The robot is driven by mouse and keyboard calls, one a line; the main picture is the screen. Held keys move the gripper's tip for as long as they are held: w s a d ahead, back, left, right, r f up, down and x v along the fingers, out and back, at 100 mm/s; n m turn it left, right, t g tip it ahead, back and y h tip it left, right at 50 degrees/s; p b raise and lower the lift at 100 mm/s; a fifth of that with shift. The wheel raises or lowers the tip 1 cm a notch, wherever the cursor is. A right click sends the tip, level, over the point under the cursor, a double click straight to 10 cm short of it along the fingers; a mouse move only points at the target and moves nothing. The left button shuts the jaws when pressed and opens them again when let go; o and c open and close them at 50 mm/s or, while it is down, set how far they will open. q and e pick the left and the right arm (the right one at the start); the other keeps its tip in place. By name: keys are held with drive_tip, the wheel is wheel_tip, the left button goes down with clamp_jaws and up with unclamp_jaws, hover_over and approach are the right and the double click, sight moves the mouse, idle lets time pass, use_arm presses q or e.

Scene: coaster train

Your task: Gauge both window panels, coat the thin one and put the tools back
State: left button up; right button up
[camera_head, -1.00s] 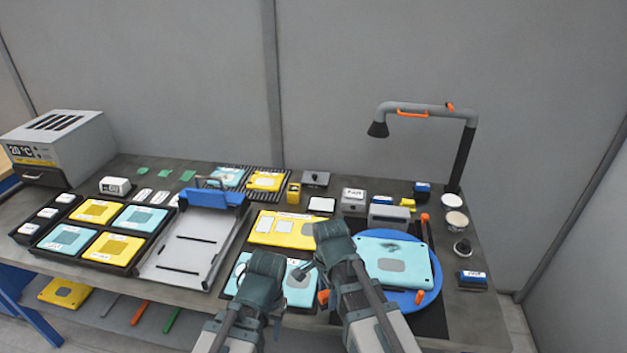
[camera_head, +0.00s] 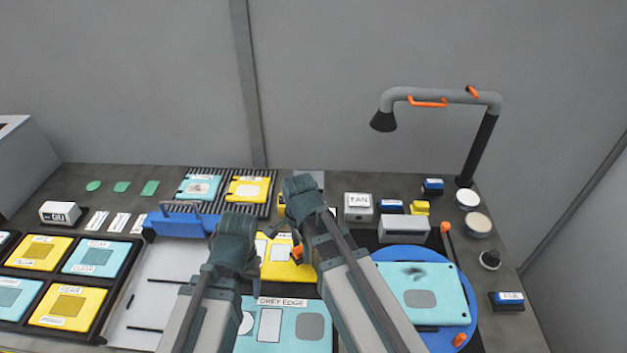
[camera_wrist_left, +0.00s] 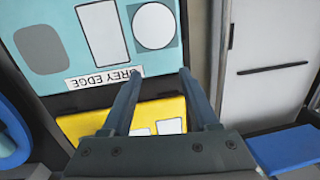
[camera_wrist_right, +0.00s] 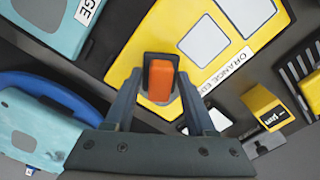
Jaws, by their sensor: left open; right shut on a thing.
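A teal panel (camera_head: 425,290) with a grey patch and a dark smudge lies on the blue round turntable (camera_head: 388,252). A teal panel labelled GREY EDGE (camera_head: 285,328) lies left of it, with a yellow panel (camera_head: 278,268) behind, labelled ORANGE EDGE in the right wrist view (camera_wrist_right: 205,40). My left gripper (camera_wrist_left: 158,75) is open and empty above the border between these two.
A tray of yellow and teal panels (camera_head: 100,258) and a blue-clamped white board (camera_head: 170,270) are at the left. A ribbed rack (camera_head: 222,194) holds two panels at the back. A FAN box (camera_head: 358,203) and lamp arm (camera_head: 480,150) stand at the back right.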

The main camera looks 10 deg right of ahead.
sight(247, 301)
use_arm(q)
drive_tip(key=o, duration=0.3)
drive_tip(key=shift+w+r+p, duration=0.1)
drive_tip(key=shift+r+p, duration=0.5)
drive_tip(key=shift+r, duration=0.05)
use_arm(e)
drive_tip(key=shift+m, duration=0.8)
drive_tip(key=w, duration=0.1)
drive_tip(key=w+d+r, duration=0.1)
drive_tip(key=w, duration=0.2)
drive_tip(key=shift+w+d+r, duration=0.15)
drive_tip(key=shift+w+d, duration=0.15)
drive_tip(key=shift+w, duration=0.1)
use_arm(q)
drive_tip(key=shift+o, duration=0.2)
wheel_tip(247, 301, up, 2)
drive_tip(key=shift+r+p, duration=0.2)
drive_tip(key=shift+p, duration=1)
use_arm(e)
drive_tip(key=w+d+r+m, duration=0.2)
drive_tip(key=w+d+m, duration=0.3)
drive_tip(key=w+d, duration=0.3)
drive_tip(key=w, duration=0.3)
drive_tip(key=shift+r, duration=0.2)
use_arm(q)
drive_tip(key=shift+f, duration=0.1)
wheel_tip(247, 301, down, 6)
drive_tip(key=b, duration=0.6)
use_arm(e)
wheel_tip(247, 301, down, 6)
